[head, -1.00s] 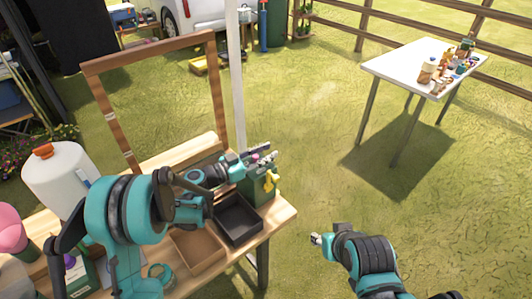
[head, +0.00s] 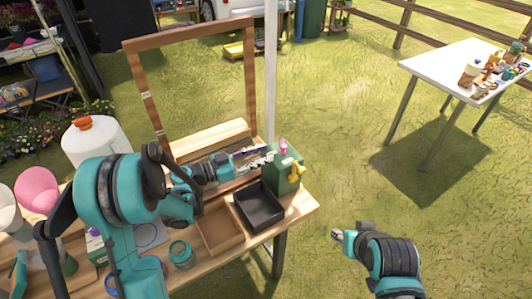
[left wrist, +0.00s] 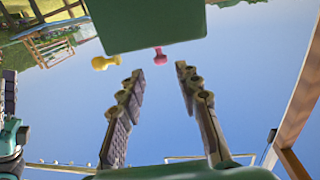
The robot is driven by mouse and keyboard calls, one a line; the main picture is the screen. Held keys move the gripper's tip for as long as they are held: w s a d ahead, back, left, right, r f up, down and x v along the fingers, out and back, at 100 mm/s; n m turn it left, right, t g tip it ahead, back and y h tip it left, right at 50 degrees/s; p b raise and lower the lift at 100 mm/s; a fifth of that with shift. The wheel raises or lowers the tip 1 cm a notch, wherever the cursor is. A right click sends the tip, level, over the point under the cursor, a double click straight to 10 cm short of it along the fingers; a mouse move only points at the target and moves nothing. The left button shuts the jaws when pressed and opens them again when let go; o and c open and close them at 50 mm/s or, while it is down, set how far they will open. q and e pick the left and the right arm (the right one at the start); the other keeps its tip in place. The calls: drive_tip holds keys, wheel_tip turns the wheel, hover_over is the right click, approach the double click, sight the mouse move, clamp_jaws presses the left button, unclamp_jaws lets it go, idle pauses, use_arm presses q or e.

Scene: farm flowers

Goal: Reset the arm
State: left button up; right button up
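My left gripper (head: 262,157) is above the wooden table, just left of a green box (head: 287,178) with a pink knob and a yellow knob. In the left wrist view its two fingers (left wrist: 158,92) are spread apart with nothing between them. The green box (left wrist: 150,22), the yellow knob (left wrist: 106,62) and the pink knob (left wrist: 160,57) show beyond the fingertips. My right gripper (head: 337,235) is low over the grass at the right of the table; its fingers are too small to judge.
A black tray (head: 260,221) and a brown tray (head: 219,244) lie on the table (head: 302,209) below my left gripper. A wooden frame (head: 251,75) and a white pole (head: 271,60) stand behind. A white table (head: 440,68) holds bottles at the right. Open grass lies between.

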idle(0.3)
use_arm(q)
drive_tip(key=s+n+g+y, duration=0.2)
drive_tip(key=s+n+y, duration=0.45)
drive_tip(key=s, duration=0.35)
drive_tip(key=s+a+f+n+y, duration=0.1)
drive_tip(key=s+a+n+y, duration=0.4)
drive_tip(key=s+a+y, duration=0.4)
drive_tip(key=s+a, duration=0.2)
drive_tip(key=s, duration=0.3)
drive_tip(key=shift+s+a+f+n, duration=0.25)
drive_tip(key=shift+n, duration=0.1)
